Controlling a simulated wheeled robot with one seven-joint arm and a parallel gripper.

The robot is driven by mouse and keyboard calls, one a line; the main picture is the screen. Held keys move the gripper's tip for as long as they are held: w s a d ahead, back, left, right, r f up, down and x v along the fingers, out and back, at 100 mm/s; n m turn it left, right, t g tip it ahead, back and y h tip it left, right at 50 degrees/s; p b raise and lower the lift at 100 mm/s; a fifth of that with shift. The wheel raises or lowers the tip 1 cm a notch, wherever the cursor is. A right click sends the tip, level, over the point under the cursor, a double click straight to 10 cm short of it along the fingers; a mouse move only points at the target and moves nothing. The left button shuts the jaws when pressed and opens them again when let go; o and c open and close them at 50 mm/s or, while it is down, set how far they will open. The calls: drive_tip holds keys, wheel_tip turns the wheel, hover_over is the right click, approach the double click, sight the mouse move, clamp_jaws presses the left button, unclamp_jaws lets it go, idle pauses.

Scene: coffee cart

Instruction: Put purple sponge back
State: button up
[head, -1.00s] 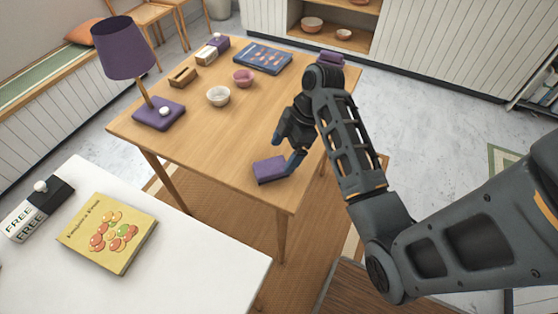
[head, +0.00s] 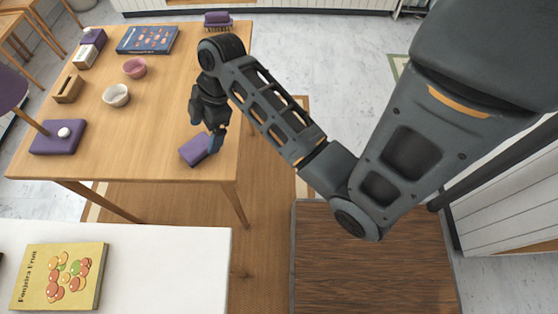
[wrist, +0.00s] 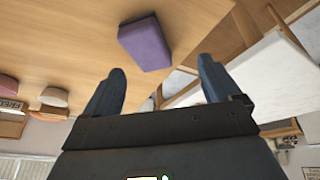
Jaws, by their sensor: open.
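The purple sponge (head: 196,150) is a small block lying on the wooden table near its front right corner. In the wrist view the sponge (wrist: 145,42) shows beyond the fingertips, a little left of centre, not between the fingers. My gripper (head: 206,127) is open and empty just above and beside the sponge; its two spread fingers (wrist: 162,66) show in the wrist view. A purple piece on a small dark rack (head: 218,21) stands at the table's back right corner; what it is exactly is too small to tell.
The wooden table (head: 160,90) also holds a white bowl (head: 116,96), a pink bowl (head: 134,68), a blue book (head: 147,40), a wooden holder (head: 68,89) and a purple lamp base (head: 58,138). A white counter (head: 165,260) with a yellow book (head: 60,277) is in front.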

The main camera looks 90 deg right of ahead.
drive_tip(key=s+a+f+m, duration=0.1)
drive_tip(key=a, duration=0.1)
drive_tip(key=s+a+f+m+t+h, duration=0.1)
drive_tip(key=a, duration=0.2)
drive_tip(key=s+a+f+h, duration=0.1)
drive_tip(key=a, duration=0.1)
drive_tip(key=shift+s+a+f+m+t, duration=0.1)
drive_tip(key=shift+s+a+m+t, duration=0.25)
drive_tip(key=shift+a+m+t, duration=0.05)
drive_tip(key=s+a+r+m+t, duration=0.2)
drive_tip(key=s+a+r+t, duration=0.2)
drive_tip(key=s+r, duration=0.3)
drive_tip(key=s+a+r+m+t, duration=0.2)
drive_tip(key=s+a+r+t, duration=0.3)
drive_tip(key=r, duration=0.8)
drive_tip(key=s+a, duration=0.2)
drive_tip(key=s, duration=0.1)
drive_tip(key=shift+s+a+r+m, duration=0.15)
drive_tip(key=shift+s+r+m, duration=0.1)
drive_tip(key=shift+m, duration=0.05)
drive_tip(key=shift+f, duration=0.1)
